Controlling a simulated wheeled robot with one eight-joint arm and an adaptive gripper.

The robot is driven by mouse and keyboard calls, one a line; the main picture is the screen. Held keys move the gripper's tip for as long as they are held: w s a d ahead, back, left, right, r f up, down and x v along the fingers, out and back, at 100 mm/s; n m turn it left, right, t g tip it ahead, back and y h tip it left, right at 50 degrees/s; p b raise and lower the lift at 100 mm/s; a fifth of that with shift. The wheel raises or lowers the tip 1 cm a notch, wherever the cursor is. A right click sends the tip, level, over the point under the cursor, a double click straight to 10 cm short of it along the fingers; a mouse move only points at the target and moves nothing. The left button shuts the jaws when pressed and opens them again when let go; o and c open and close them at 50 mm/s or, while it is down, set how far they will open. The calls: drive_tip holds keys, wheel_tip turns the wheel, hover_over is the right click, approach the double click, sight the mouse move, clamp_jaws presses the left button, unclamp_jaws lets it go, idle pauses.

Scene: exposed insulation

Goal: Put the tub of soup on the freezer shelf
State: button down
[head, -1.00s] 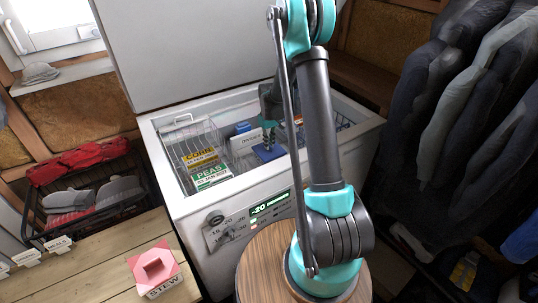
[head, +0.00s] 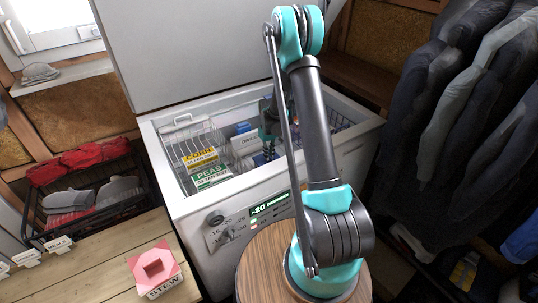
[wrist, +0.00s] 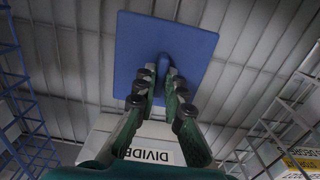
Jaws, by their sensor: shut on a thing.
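A blue square lid with a raised knob (wrist: 190,45) fills the top middle of the wrist view. The body under it is hidden, and I read no soup label. My gripper (wrist: 165,75) has its fingers on both sides of the knob and is shut on it. In the head view my gripper (head: 268,140) is down inside the open chest freezer (head: 170,190). The blue lid (head: 262,158) shows just below it, partly hidden. Wire or slatted flooring lies beneath the lid in the wrist view; I cannot tell whether the tub touches it.
A white divider (wrist: 150,154) stands close to the gripper. A wire basket (head: 184,137) with labelled packs, including PEAS (head: 211,174), is at the freezer's left. A pink STEW tub (head: 155,268) sits on the wooden bench (head: 95,275). Coats hang at right.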

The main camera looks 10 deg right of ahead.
drive_tip(key=c, duration=1.6)
unclamp_jaws()
wheel_tip(320, 180, up, 12)
drive_tip(key=s+d+r+m+t, duration=0.1)
drive_tip(key=s+r, duration=0.1)
drive_tip(key=s, duration=0.5)
drive_tip(key=s+d+r+m+t, duration=0.1)
drive_tip(key=s+r, duration=0.2)
drive_tip(key=s, duration=0.5)
drive_tip(key=s+d+r+m+t, duration=0.1)
drive_tip(key=s+r, duration=0.2)
drive_tip(key=s, duration=0.4)
drive_tip(key=shift+s+r, duration=0.2)
drive_tip(key=shift+s, duration=0.1)
drive_tip(key=shift+m+t, duration=0.6)
drive_tip(key=shift+m, duration=0.2)
drive_tip(key=s, duration=0.3)
drive_tip(key=s+f, duration=0.1)
drive_tip(key=s, duration=0.1)
drive_tip(key=s+f, duration=0.1)
drive_tip(key=s, duration=0.2)
drive_tip(key=shift+s+d, duration=0.3)
drive_tip(key=shift+d, duration=0.05)
